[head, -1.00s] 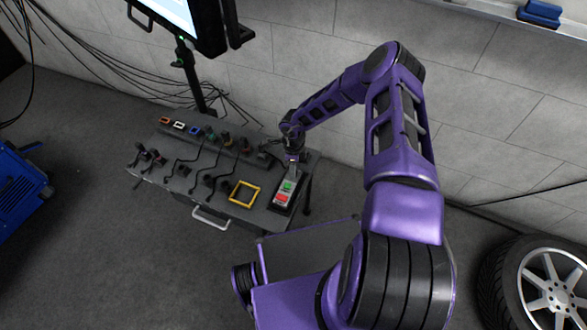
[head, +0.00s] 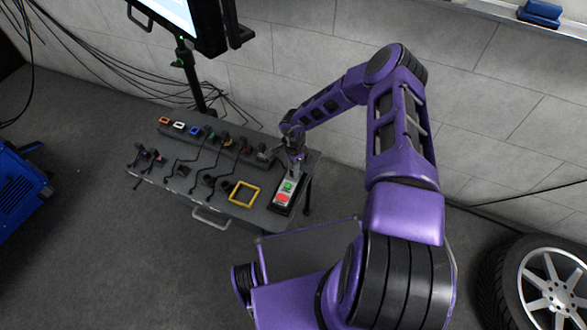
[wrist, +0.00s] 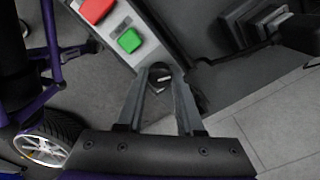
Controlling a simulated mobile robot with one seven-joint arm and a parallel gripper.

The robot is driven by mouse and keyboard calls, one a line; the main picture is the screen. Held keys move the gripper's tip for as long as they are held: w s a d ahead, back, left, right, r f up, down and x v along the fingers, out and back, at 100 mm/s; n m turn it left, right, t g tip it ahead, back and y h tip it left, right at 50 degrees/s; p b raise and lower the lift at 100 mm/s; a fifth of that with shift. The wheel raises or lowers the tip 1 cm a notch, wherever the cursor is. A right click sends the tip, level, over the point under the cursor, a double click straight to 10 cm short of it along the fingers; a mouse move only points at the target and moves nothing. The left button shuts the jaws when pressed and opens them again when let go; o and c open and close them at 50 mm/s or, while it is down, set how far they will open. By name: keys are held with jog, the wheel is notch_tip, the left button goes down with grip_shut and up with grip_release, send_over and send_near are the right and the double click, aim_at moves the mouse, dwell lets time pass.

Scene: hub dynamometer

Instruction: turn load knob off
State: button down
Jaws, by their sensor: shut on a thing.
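The load knob (wrist: 160,72) is a small dark round knob at the end of the light control box, beyond the green button, in the wrist view. My gripper (wrist: 163,75) has its two fingers around the knob and is shut on it. In the head view my gripper (head: 294,160) is at the far end of the control box (head: 285,191), at the table's right side. It hides the knob there, and the knob's exact setting cannot be read.
The box carries a green button (wrist: 129,40) and a red button (wrist: 97,10) close to my fingers. The table (head: 235,212) also holds a yellow frame (head: 244,194) and several cabled plugs. A dark socket block (wrist: 260,20) stands beside the knob. A wheel (head: 540,285) is at the lower right.

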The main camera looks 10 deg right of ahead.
dwell(0.3)
jog(key=c, duration=0.5)
grip_release()
notch_tip(320, 180, up, 18)
jog(key=p, duration=0.2)
jog(key=shift+f+p, duration=0.25)
jog(key=shift+p, duration=0.1)
